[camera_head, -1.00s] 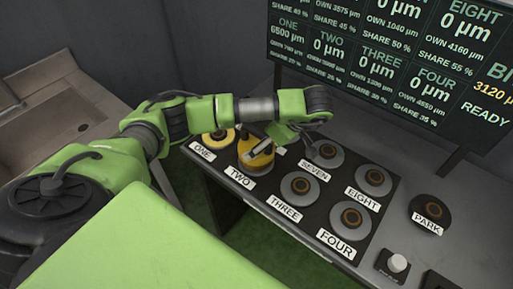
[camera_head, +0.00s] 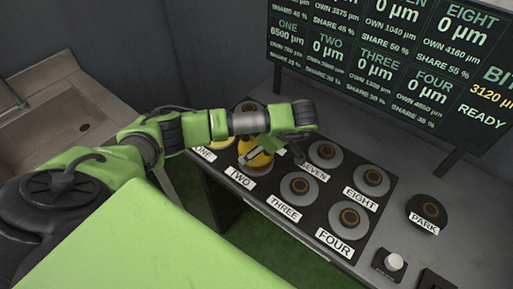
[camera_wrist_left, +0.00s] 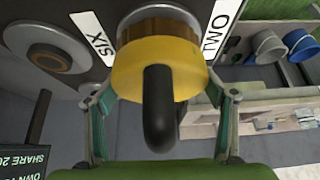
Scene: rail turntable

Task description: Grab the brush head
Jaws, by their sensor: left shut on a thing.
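The brush head is a round yellow cap with a brown bristle ring and a black curved handle. In the head view the brush head (camera_head: 262,160) is at the grey pad labelled TWO, partly hidden by my gripper. In the left wrist view the brush head (camera_wrist_left: 185,80) fills the middle, with its bristles towards the grey pad. My left gripper (camera_wrist_left: 158,98) is shut on it, one finger on each side. In the head view my left gripper (camera_head: 268,150) reaches it from the upper right. I cannot tell whether the bristles touch the pad. My right gripper is not in view.
Another yellow head (camera_head: 222,139) sits at ONE, partly behind my arm. Bare pads at THREE (camera_head: 299,188), FOUR (camera_head: 349,218), SEVEN (camera_head: 325,155) and EIGHT (camera_head: 372,181) stand close by. The PARK pad (camera_head: 430,208) and a white knob (camera_head: 396,262) are at right.

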